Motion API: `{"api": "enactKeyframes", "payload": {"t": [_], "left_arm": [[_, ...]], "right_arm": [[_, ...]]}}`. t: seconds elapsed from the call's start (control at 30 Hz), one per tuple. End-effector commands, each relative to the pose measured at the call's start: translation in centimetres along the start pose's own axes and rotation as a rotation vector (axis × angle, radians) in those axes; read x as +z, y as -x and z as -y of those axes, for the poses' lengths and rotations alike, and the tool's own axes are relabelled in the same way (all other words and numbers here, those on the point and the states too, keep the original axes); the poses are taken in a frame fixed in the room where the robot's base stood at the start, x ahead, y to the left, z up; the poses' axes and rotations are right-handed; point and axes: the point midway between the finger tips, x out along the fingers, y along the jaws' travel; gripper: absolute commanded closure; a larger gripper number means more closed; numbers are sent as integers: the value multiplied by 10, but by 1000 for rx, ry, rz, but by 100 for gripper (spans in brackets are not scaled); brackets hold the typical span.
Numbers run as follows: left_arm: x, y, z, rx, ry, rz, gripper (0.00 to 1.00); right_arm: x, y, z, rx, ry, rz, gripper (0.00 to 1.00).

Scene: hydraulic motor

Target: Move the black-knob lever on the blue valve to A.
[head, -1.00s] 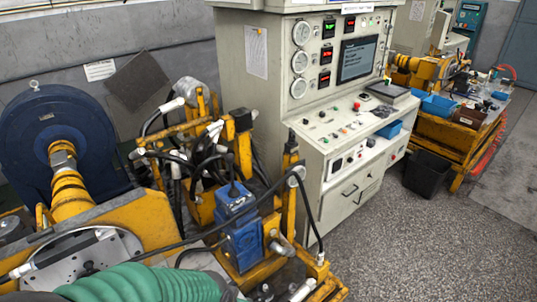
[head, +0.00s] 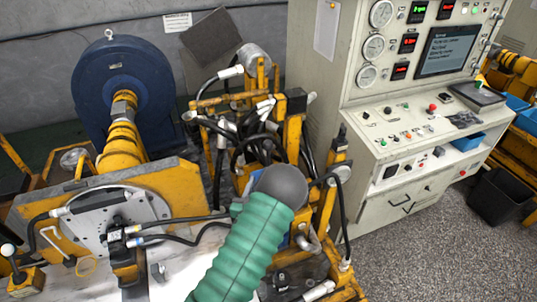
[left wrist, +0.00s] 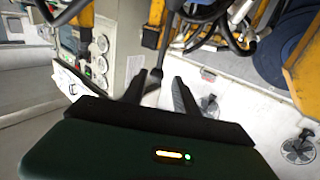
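In the head view, my green-sleeved left arm with its grey rounded end covers most of the blue valve (head: 285,241); only a small blue part shows beside the sleeve. The black-knob lever is hidden there. My left gripper is hidden behind the arm in the head view. In the left wrist view, my left gripper (left wrist: 158,79) shows two dark fingers spread apart. A thin dark piece stands between or just beyond the fingertips; I cannot tell for sure whether it is the lever, or whether it touches a finger. My right gripper is in neither view.
Yellow frames with black hoses (head: 240,135) stand close behind and beside the valve. A grey control cabinet (head: 330,95) is to the right, a large blue motor (head: 125,85) to the left.

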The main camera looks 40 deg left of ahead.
Motion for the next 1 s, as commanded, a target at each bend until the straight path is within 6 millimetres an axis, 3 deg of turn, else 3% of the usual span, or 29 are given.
{"api": "enactKeyframes", "payload": {"t": [0.5, 0.7, 0.93, 1.0], "left_arm": [[-3, -127, 0, 1, 0, -2, 65], [-1, -147, 0, 0, 0, 1, 65], [-1, -148, 0, 0, 1, 2, 65], [-1, -148, 0, 0, 1, 1, 72]], "right_arm": [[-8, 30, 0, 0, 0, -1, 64], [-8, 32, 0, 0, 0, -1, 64], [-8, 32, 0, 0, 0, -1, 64], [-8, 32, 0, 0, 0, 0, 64]]}}
